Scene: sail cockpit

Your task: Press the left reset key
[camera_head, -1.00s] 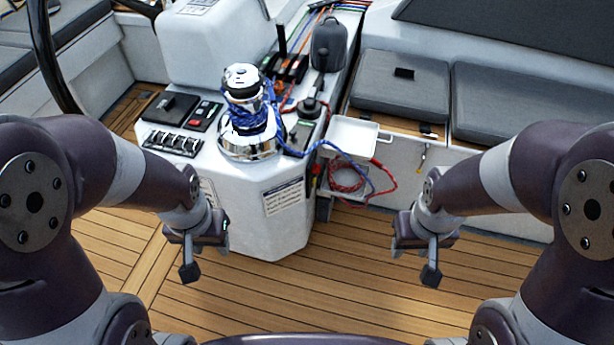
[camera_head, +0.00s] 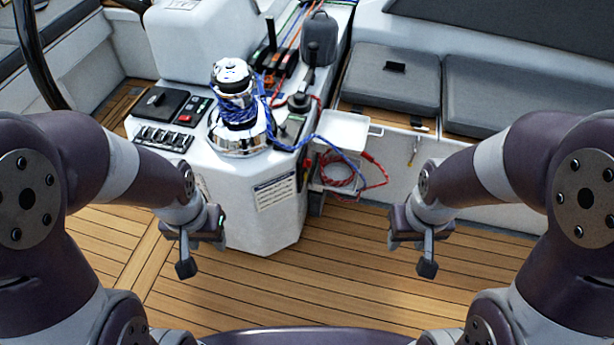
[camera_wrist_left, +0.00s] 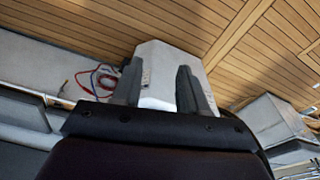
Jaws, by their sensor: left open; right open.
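The white console (camera_head: 235,200) stands ahead of me, left of centre. On its top left is a row of black keys or switches (camera_head: 163,138). Behind it lie a black panel (camera_head: 160,104) and a small dark panel with red and green buttons (camera_head: 193,110). I cannot tell at this size which one is the left reset key. My left gripper (camera_head: 187,266) hangs in front of the console's left part, apart from it. Its two open fingers (camera_wrist_left: 159,68) show empty in the left wrist view. My right gripper (camera_head: 427,267) is open over the deck, right of the console.
A chrome winch (camera_head: 236,112) wrapped in blue rope stands beside the button panel. A white tray (camera_head: 345,131) and red and blue lines (camera_head: 350,172) are at the console's right. Grey seat cushions (camera_head: 395,82) lie behind. The wooden deck (camera_head: 330,270) between my arms is clear.

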